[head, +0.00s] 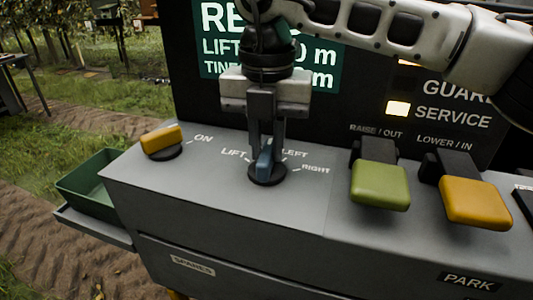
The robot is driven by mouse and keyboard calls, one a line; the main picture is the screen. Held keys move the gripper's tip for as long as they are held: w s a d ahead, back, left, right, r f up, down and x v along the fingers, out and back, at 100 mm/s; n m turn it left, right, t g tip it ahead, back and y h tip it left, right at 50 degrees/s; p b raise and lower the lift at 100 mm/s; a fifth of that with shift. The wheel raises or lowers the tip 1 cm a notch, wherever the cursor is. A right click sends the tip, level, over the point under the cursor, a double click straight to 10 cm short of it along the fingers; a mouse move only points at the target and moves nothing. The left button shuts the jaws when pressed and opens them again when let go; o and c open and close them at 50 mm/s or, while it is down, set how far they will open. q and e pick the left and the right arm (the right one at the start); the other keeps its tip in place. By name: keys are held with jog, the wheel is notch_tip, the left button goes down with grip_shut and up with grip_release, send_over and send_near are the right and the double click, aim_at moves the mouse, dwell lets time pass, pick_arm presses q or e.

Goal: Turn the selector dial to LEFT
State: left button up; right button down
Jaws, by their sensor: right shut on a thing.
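The selector dial (267,174) is a round black base with a blue knob, set in the grey console top. The labels LIFT, LEFT and RIGHT are printed around it. My right gripper (265,150) comes down from above with its fingers on either side of the blue knob and is shut on it. The knob's visible part stands near the middle of the base; the fingers hide its upper part, so I cannot tell exactly which label it points to. My left gripper is not in view.
A yellow ON switch (161,140) is left of the dial. A green lever pad (380,186) and a yellow lever pad (474,203) stand to the right. A green bin (88,186) sits on a side shelf at the left. A lit SERVICE lamp (398,109) is on the back panel.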

jog(key=m+b, duration=0.2)
jog(key=m, duration=0.2)
jog(key=shift+m, duration=0.4)
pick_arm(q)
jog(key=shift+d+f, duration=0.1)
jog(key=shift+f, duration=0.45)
pick_arm(e)
jog(key=shift+d, duration=0.1)
pick_arm(q)
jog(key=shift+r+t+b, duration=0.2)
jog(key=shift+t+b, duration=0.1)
jog(key=shift+b, duration=0.05)
pick_arm(e)
jog(key=shift+r+m, duration=0.1)
jog(key=shift+m, duration=0.2)
jog(key=c, duration=1.4)
grip_release()
jog(key=shift+c, duration=0.2)
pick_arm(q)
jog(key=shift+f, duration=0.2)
pick_arm(e)
jog(key=shift+o, duration=0.6)
